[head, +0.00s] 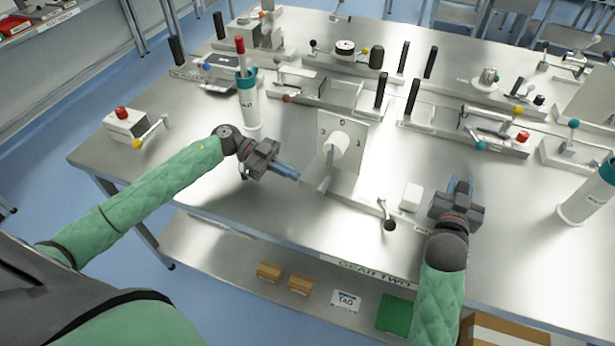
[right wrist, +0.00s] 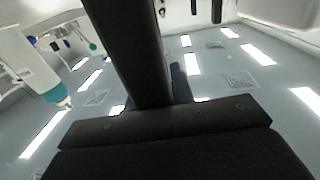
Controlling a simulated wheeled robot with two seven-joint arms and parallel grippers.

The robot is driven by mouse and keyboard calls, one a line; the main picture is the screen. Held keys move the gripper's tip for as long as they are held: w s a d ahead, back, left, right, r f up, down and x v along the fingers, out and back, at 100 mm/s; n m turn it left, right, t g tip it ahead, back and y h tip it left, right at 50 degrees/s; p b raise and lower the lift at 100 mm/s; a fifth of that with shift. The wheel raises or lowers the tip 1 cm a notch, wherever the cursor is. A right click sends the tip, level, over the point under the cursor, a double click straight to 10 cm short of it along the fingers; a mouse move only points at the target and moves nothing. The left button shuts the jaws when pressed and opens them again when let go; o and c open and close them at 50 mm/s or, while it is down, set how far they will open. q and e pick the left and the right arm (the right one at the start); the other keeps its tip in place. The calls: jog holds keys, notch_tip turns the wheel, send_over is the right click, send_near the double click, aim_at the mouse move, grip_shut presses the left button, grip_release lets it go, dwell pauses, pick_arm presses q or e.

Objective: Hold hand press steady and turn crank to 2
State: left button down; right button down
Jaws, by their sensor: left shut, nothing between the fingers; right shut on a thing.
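An upright metal plate (head: 352,135) with numbers on its face stands at the table's front middle, with a white cylinder (head: 338,145) before it. A grey lever (head: 325,182) hangs below the cylinder. A small crank with a black knob (head: 389,222) sits to the right at the front edge. I cannot tell which of these is the hand press. My left gripper (head: 296,177) is shut and empty, left of the lever and apart from it. My right gripper (head: 464,184) is shut, right of the crank.
A white block (head: 411,197) lies between the crank and my right gripper. White bottles stand at the left (head: 248,105) and right (head: 585,197). Several levered devices fill the back. A lower shelf (head: 235,245) holds small boxes. The left front tabletop is bare.

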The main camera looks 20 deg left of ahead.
pick_arm(q)
jog(key=shift+r+v, duration=0.15)
jog(key=shift+v, duration=0.6)
jog(key=shift+r+v, duration=0.15)
jog(key=shift+v, duration=0.6)
pick_arm(e)
jog(key=shift+a+f, duration=0.2)
jog(key=shift+f, duration=0.35)
pick_arm(q)
jog(key=shift+r, duration=0.1)
jog(key=shift+w+r+p, duration=0.1)
jog(key=shift+r+p, duration=0.25)
jog(key=shift+p, duration=0.15)
pick_arm(e)
jog(key=shift+w+r, duration=0.15)
jog(key=shift+r, duration=0.25)
pick_arm(q)
jog(key=shift+d, duration=0.1)
pick_arm(e)
jog(key=c, duration=1.1)
grip_release()
jog(key=shift+r, duration=0.2)
